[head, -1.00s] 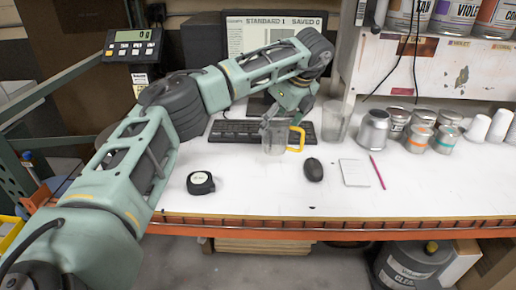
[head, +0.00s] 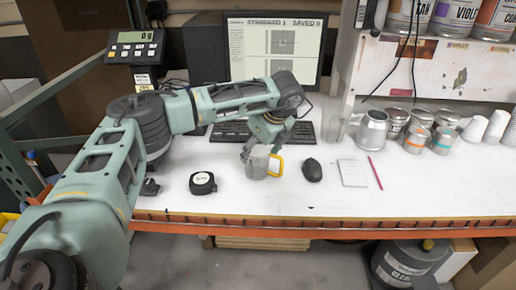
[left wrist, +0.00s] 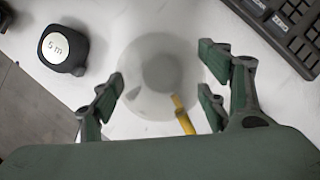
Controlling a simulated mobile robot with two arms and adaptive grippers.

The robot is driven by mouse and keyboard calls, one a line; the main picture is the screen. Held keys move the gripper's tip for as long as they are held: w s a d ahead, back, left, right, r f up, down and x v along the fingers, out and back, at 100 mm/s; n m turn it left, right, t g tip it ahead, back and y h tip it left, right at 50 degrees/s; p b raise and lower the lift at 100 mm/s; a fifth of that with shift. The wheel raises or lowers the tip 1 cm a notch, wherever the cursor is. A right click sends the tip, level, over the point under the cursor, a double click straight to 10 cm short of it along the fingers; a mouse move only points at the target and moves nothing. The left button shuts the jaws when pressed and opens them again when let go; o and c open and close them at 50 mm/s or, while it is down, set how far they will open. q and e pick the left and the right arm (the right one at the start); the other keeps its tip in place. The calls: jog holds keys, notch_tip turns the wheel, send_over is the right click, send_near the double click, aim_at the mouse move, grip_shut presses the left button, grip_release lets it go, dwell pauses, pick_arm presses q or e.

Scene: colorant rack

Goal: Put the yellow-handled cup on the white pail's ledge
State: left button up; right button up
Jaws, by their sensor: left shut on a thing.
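The clear cup with a yellow handle (head: 257,165) is on or just above the white table, left of the black mouse; I cannot tell whether it touches the table. My left gripper (head: 262,152) is shut on it from above. In the left wrist view the cup (left wrist: 160,103) shows from above between the fingers of the left gripper (left wrist: 163,78), its yellow handle (left wrist: 183,116) pointing to the lower right. The white pail is not clearly in view. My right gripper is not in view.
A tape measure (head: 202,183) lies left of the cup, the mouse (head: 312,170) right of it. A keyboard (head: 305,132) lies behind. A clear beaker (head: 334,122) and several metal cans stand at the back right. A grey pail (head: 405,265) stands on the floor below.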

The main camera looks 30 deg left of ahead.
pick_arm(q)
jog(key=o, duration=0.5)
jog(key=shift+f, duration=0.1)
jog(key=o, duration=0.5)
